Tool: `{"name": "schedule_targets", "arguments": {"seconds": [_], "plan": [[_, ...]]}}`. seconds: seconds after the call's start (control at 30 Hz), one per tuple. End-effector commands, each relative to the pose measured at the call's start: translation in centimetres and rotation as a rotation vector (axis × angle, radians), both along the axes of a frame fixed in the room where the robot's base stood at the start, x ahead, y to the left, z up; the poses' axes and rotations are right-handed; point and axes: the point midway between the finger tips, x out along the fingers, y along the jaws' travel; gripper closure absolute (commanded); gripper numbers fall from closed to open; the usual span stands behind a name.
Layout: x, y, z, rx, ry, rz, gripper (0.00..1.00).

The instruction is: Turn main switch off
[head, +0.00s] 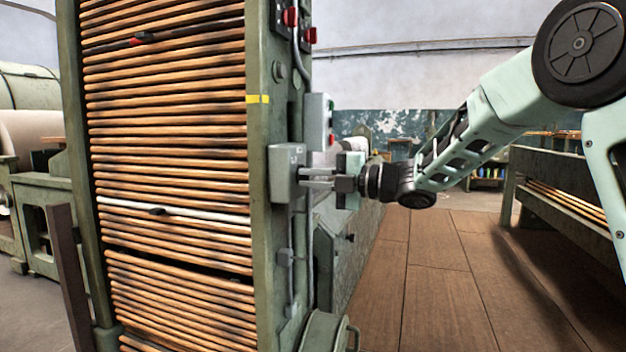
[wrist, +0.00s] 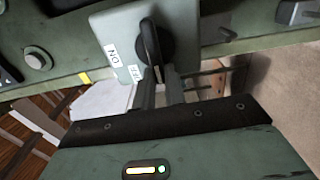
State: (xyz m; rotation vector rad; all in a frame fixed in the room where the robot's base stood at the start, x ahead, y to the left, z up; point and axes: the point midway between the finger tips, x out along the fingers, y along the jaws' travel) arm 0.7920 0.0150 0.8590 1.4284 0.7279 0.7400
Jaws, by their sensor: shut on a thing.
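The main switch is a pale grey box (head: 286,172) on the side of the green frame in the head view. In the wrist view its plate (wrist: 117,28) carries a black rotary handle (wrist: 151,42) and two white labels. One label reads ON; the other, nearer my fingers, looks like OFF. My gripper (head: 309,178) reaches the box from the right. In the wrist view its two fingers (wrist: 161,78) are shut on the lower end of the handle, with their tips partly hidden behind it. I cannot tell exactly which label the handle points to.
Red buttons (head: 290,17) and a grey control box (head: 319,122) sit above the switch on the green frame (head: 268,240). Wooden slats (head: 170,160) fill the frame's left side. The plank floor (head: 440,280) to the right is clear, with a green rack (head: 560,195) beyond it.

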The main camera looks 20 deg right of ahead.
Motion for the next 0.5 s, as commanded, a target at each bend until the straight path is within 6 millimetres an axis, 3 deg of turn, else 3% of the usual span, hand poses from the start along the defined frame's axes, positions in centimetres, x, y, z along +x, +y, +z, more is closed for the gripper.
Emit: {"name": "schedule_targets", "arguments": {"seconds": [0.03,0.1,0.5], "plan": [[0.09,0.09,0.05,0.000,-0.002,-0.001,0.85],[0.09,0.09,0.03,0.000,-0.001,-0.001,0.66],[-0.20,-0.37,0.06,-0.001,0.001,-0.002,0.66]]}}
